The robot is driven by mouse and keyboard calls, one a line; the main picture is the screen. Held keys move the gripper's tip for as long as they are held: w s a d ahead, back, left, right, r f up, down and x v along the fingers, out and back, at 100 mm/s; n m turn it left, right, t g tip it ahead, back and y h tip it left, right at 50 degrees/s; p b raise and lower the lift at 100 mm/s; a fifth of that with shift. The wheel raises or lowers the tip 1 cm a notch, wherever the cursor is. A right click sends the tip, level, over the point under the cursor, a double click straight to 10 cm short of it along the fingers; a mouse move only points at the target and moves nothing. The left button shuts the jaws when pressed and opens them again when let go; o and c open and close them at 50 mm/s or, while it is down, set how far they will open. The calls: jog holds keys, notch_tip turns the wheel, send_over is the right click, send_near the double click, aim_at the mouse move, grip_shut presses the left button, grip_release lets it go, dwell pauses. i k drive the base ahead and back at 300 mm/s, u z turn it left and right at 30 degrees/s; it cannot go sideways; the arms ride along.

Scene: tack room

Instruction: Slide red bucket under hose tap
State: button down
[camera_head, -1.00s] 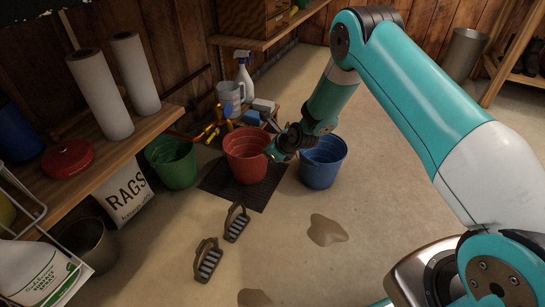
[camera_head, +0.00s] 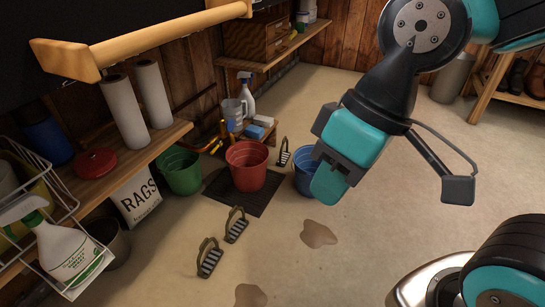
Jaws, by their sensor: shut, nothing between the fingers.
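The red bucket (camera_head: 246,168) stands upright on a dark mat (camera_head: 262,203) on the floor, below the shelf's end. Brass-coloured fittings, perhaps the hose tap (camera_head: 222,128), show just behind it to the left; which part is the spout I cannot tell. My gripper (camera_head: 328,180) is shut and empty. It is raised in the air, right of the red bucket and apart from it, and covers part of the blue bucket (camera_head: 304,182).
A green bucket (camera_head: 178,172) stands left of the mat. Stirrup-like treads (camera_head: 236,225) and brown puddles (camera_head: 318,234) lie on the floor in front. A low stand with a spray bottle (camera_head: 246,95) is behind.

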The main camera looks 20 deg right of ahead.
aim_at(247, 160)
jog(key=z, duration=1.45)
jog(key=i, duration=1.5)
jog(key=u, duration=0.95)
jog(key=i, duration=0.75)
jog(key=u, duration=0.9)
